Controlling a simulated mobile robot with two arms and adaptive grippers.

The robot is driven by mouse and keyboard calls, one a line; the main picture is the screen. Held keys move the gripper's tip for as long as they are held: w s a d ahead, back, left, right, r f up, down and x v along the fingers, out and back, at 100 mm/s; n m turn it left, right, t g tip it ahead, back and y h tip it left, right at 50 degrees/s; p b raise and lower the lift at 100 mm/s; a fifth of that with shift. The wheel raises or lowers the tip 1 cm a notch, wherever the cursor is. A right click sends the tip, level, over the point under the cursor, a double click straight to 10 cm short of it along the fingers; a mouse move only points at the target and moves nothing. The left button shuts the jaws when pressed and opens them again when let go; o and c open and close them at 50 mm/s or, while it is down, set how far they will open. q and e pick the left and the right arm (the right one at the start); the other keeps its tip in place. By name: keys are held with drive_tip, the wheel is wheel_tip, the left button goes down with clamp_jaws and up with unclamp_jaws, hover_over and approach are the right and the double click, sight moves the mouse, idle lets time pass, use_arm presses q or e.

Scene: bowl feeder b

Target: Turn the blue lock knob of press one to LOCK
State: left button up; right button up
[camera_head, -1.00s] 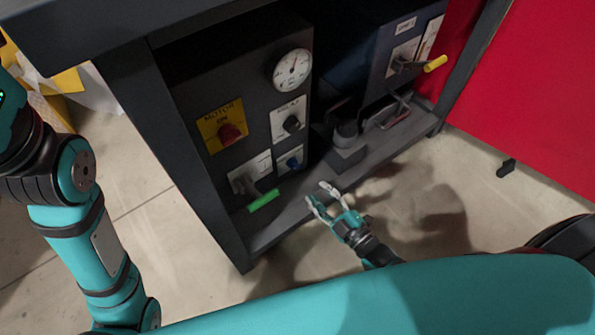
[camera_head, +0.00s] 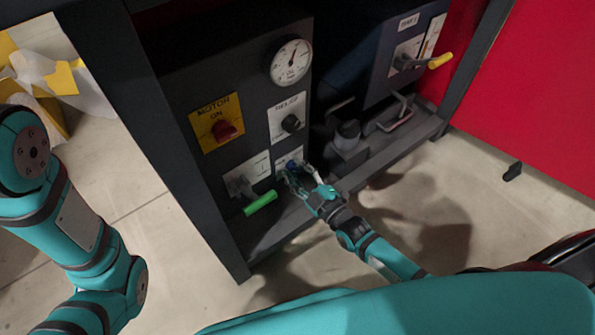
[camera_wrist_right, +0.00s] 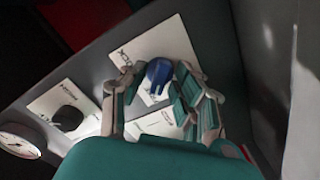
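The blue lock knob (camera_head: 292,164) sits low on the front of the dark panel, on a white label plate, partly hidden by my right gripper. In the right wrist view the knob (camera_wrist_right: 158,76) lies between the two fingertips, on a plate whose lettering is only partly readable. My right gripper (camera_head: 297,172) is at the knob, with one finger on each side; it also shows in the right wrist view (camera_wrist_right: 156,80). Its fingers are spread, with a gap visible at the left finger; contact at the right one is unclear. My left gripper is out of view.
A green-handled lever (camera_head: 261,202) is just left of the knob. A black knob (camera_head: 291,124) and a gauge (camera_head: 290,62) are above it. The red motor switch (camera_head: 224,130) is upper left. A yellow-handled lever (camera_head: 439,61) is on the second unit.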

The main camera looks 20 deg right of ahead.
clamp_jaws()
